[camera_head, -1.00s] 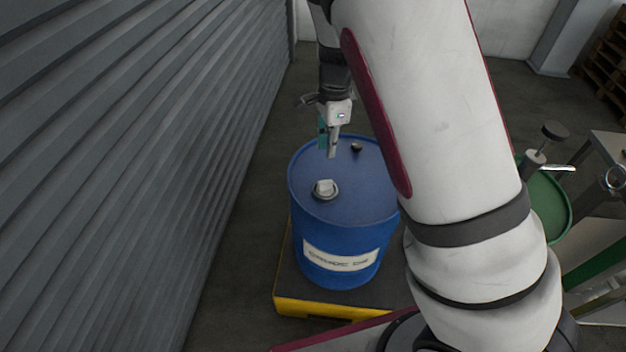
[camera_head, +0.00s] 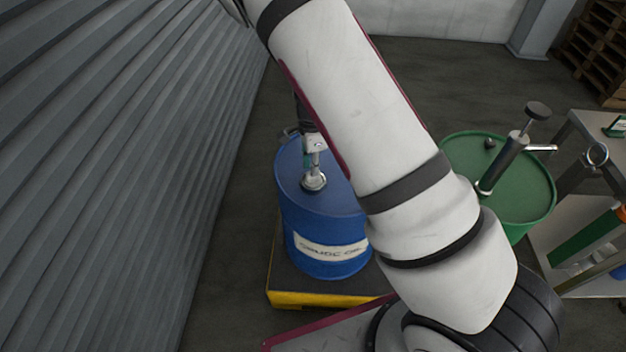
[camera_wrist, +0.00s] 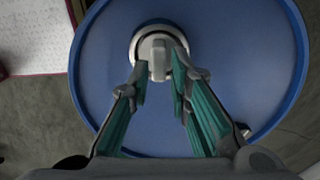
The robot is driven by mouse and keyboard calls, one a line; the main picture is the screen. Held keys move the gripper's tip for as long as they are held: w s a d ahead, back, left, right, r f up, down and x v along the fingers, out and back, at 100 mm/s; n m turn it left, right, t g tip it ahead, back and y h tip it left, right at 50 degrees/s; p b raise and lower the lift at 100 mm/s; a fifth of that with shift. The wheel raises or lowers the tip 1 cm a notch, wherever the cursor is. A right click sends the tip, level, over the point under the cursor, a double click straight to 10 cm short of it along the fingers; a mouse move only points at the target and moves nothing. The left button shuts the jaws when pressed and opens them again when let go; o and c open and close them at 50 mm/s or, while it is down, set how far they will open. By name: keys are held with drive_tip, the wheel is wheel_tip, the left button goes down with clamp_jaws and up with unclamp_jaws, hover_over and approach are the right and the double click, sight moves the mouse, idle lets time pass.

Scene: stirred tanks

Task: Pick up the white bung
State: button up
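The white bung (camera_wrist: 157,55) sits in a pale ring on the top of the blue drum (camera_head: 325,228). In the wrist view its raised grip lies between the tips of my gripper (camera_wrist: 160,84). The two teal-lined fingers are apart, with a gap visible beside the grip, so my gripper is open. In the head view my gripper (camera_head: 312,167) is directly over the bung's ring (camera_head: 314,183) and hides most of the bung. I cannot tell whether a finger touches the bung.
The blue drum stands on a black and yellow pallet (camera_head: 300,298). A grey corrugated wall (camera_head: 120,150) is close on the left. A green drum (camera_head: 520,185) with a hand pump (camera_head: 505,160) stands to the right, near a metal bench (camera_head: 590,125).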

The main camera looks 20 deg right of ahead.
sight(313, 179)
drive_tip(key=shift+f, duration=1.9)
clamp_jaws()
